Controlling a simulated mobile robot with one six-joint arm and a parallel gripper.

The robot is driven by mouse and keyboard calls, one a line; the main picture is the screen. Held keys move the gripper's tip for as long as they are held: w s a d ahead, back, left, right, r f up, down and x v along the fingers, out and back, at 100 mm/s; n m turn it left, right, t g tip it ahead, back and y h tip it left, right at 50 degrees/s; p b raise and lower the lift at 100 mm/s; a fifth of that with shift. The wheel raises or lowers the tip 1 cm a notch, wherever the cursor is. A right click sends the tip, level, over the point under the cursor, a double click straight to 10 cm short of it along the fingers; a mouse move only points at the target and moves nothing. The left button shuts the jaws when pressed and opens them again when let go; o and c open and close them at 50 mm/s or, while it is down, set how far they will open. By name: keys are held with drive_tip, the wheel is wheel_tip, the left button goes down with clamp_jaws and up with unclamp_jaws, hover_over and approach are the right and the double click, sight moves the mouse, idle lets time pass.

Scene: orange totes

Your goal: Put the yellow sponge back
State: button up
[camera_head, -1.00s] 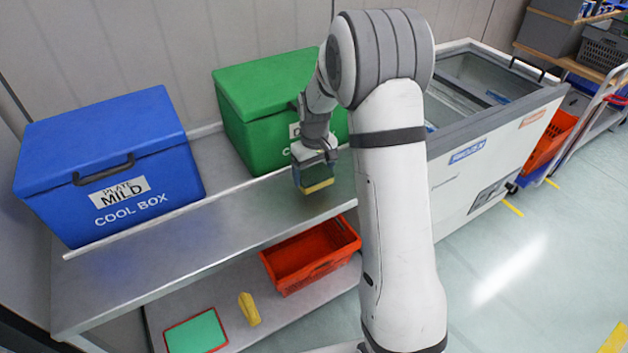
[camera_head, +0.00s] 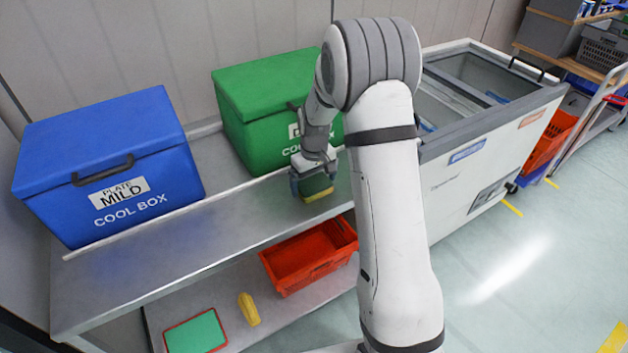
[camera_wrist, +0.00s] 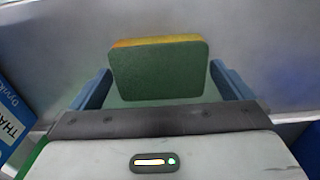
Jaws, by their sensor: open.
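The sponge, with a green face and a yellow side, is at my gripper on the metal worktop (camera_head: 215,235), in front of the green cool box. In the head view its yellow part (camera_head: 319,195) shows under the gripper; the rest is partly hidden. In the wrist view the sponge (camera_wrist: 158,72) lies between the two blue fingers, with a gap on each side. My gripper (camera_head: 313,187), also in the wrist view (camera_wrist: 160,88), is open around the sponge. Whether the sponge rests flat on the worktop is hard to tell.
A blue cool box (camera_head: 110,165) stands left on the worktop, a green one (camera_head: 265,100) behind the gripper. The lower shelf holds an orange crate (camera_head: 310,268), a yellow item (camera_head: 249,309) and a red-rimmed green tray (camera_head: 196,333). A freezer (camera_head: 490,150) stands right.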

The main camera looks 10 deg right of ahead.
sight(314, 185)
wheel_tip(314, 185, up, 12)
drive_tip(key=s+r+m+t, duration=0.1)
drive_tip(key=s+r, duration=0.2)
drive_tip(key=s, duration=1.1)
drive_tip(key=s+r+m+t, duration=0.1)
drive_tip(key=s+r, duration=0.3)
drive_tip(key=s, duration=1)
drive_tip(key=shift+s+d+m, duration=0.15)
drive_tip(key=shift+s+m, duration=0.2)
drive_tip(key=shift+m, duration=0.45)
drive_tip(key=shift+r, duration=0.1)
